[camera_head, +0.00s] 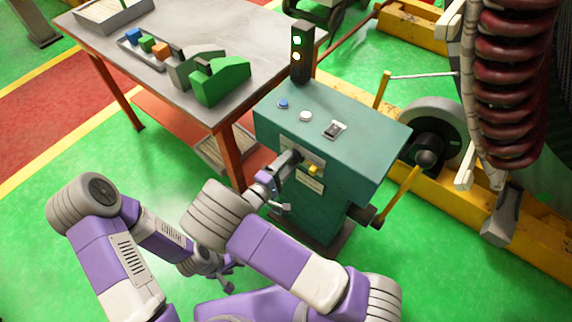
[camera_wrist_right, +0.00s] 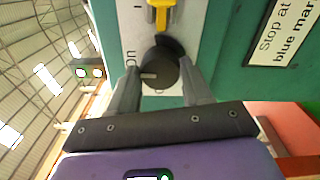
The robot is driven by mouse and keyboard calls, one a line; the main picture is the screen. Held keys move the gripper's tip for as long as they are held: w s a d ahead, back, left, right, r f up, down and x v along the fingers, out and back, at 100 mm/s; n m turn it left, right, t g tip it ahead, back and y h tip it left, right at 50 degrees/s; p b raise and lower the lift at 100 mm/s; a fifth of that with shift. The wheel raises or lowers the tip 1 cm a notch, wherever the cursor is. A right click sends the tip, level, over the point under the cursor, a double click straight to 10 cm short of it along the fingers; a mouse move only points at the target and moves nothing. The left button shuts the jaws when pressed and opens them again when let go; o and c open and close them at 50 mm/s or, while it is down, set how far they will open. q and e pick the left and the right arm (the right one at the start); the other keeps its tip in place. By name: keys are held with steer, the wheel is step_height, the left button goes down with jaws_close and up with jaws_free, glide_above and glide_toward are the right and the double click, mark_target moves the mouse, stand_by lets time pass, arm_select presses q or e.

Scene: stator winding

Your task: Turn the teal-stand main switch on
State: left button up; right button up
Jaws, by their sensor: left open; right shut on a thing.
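The teal stand (camera_head: 335,195) is upright at centre right in the head view. Its main switch is a black rotary knob (camera_wrist_right: 160,67) on a pale plate (camera_wrist_right: 204,40) in the right wrist view. The knob's white mark points left, toward the printed "on". My right gripper (camera_head: 292,160) reaches the stand's front. In the wrist view its two fingers (camera_wrist_right: 160,82) are shut on the knob, one on each side. My left gripper (camera_head: 222,278) is low in the head view, apart from the stand, open and seemingly empty.
A yellow switch (camera_wrist_right: 161,14) sits beside the knob. A signal tower (camera_head: 302,50) on the stand shows green and yellow lights. The workbench (camera_head: 190,95) with green blocks is at left. A yellow lever (camera_head: 400,195) and yellow rail (camera_head: 545,238) lie right. Green floor is clear at lower left.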

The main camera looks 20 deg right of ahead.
steer(key=o, duration=1.1)
steer(key=shift+c, duration=0.2)
steer(key=p+v, duration=0.1)
steer(key=v, duration=0.6)
steer(key=shift+s+a, duration=0.2)
steer(key=shift+a, duration=0.05)
